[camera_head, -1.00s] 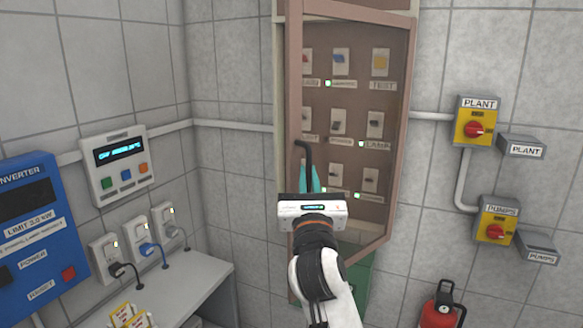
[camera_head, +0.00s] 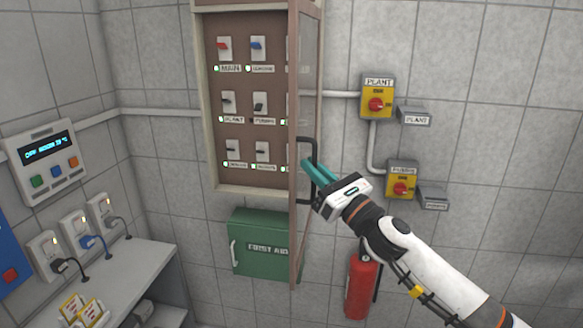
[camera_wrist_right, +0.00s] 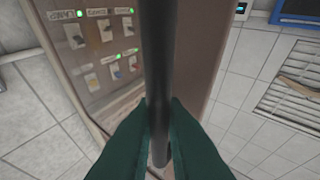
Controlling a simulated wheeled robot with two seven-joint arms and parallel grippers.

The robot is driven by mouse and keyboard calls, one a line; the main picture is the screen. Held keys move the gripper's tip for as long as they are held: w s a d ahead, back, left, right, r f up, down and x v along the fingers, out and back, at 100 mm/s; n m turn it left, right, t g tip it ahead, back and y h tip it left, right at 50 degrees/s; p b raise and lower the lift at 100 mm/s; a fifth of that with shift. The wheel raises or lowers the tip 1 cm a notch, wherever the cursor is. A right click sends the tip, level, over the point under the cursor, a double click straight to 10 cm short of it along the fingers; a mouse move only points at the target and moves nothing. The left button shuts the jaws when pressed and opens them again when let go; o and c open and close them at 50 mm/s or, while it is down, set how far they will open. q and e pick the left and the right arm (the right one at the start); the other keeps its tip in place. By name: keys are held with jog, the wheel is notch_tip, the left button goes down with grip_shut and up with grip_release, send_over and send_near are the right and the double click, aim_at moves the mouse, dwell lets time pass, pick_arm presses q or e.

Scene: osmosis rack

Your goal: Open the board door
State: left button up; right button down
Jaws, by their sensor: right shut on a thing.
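The board door (camera_head: 305,120) is a brown-framed glass panel, swung out from the board and seen nearly edge-on in the head view. The board (camera_head: 245,120) behind it shows rows of labelled switches with small green lights. The door's black bar handle (camera_head: 313,150) stands on its right face. My right gripper (camera_head: 309,170), with teal fingers, is shut on this handle. In the right wrist view the dark handle bar (camera_wrist_right: 158,70) runs between the two teal fingers (camera_wrist_right: 159,130). My left gripper is not in view.
A green first aid box (camera_head: 262,245) hangs below the board. Yellow PLANT (camera_head: 378,97) and PUMPS (camera_head: 401,180) switches are on the wall to the right. A red extinguisher (camera_head: 361,288) stands below my right arm. A grey shelf (camera_head: 140,285) is at the lower left.

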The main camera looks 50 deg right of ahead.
jog(key=shift+s+d+r+n+y, duration=0.1)
jog(key=shift+s+d+n+y, duration=0.15)
jog(key=shift+s+d+y, duration=0.4)
jog(key=shift+s+d+r+n+y, duration=0.1)
jog(key=shift+s+d+n+y, duration=0.2)
jog(key=shift+s+d, duration=0.5)
jog(key=shift+s+a, duration=0.15)
jog(key=c, duration=1.8)
grip_release()
jog(key=shift+f, duration=0.15)
jog(key=shift+y, duration=0.25)
